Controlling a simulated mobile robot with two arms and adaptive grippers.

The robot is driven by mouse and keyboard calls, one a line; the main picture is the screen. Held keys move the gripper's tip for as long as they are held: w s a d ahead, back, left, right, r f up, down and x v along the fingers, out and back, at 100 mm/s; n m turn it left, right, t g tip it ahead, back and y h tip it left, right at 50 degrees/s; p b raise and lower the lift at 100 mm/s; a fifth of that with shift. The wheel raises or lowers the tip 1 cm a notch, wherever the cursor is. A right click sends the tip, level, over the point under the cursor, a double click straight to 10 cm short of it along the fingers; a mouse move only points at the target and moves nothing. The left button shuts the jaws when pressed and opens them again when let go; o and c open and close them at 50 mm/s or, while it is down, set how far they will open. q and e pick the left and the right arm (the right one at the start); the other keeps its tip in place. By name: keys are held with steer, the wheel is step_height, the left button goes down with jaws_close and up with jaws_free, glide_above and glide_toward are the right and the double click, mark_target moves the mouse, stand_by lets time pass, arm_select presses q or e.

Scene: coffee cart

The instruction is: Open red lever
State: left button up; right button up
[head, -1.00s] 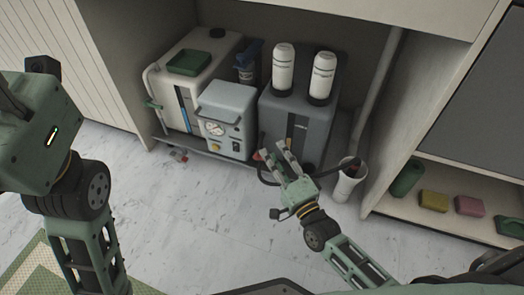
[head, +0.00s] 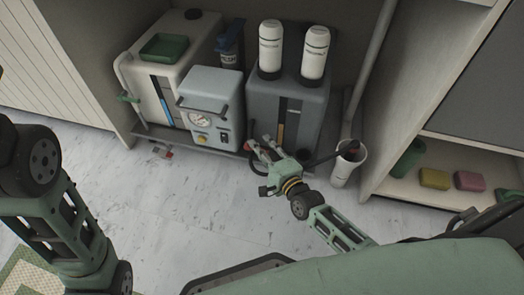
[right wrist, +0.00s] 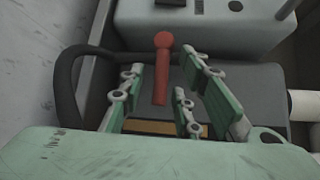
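The red lever (right wrist: 160,72) has a round knob and a short stem. In the right wrist view it stands in front of the dark grey unit, in the gap between my open fingers. My right gripper (right wrist: 163,78) is open around it, with no clear contact showing. In the head view my right gripper (head: 262,145) is low at the front left of the dark grey unit (head: 262,100), and the lever there is mostly hidden by the fingers. My left arm shows at the left, but its gripper is out of the picture.
A black hose (right wrist: 66,75) curves beside the lever. A light box with a gauge (head: 212,92) and a white tank (head: 170,62) stand left of the dark unit. A white cup-like bin (head: 346,165) stands close to my right arm.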

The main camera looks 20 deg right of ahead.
steer(key=c, duration=0.7)
jaws_close()
steer(key=shift+f, duration=0.1)
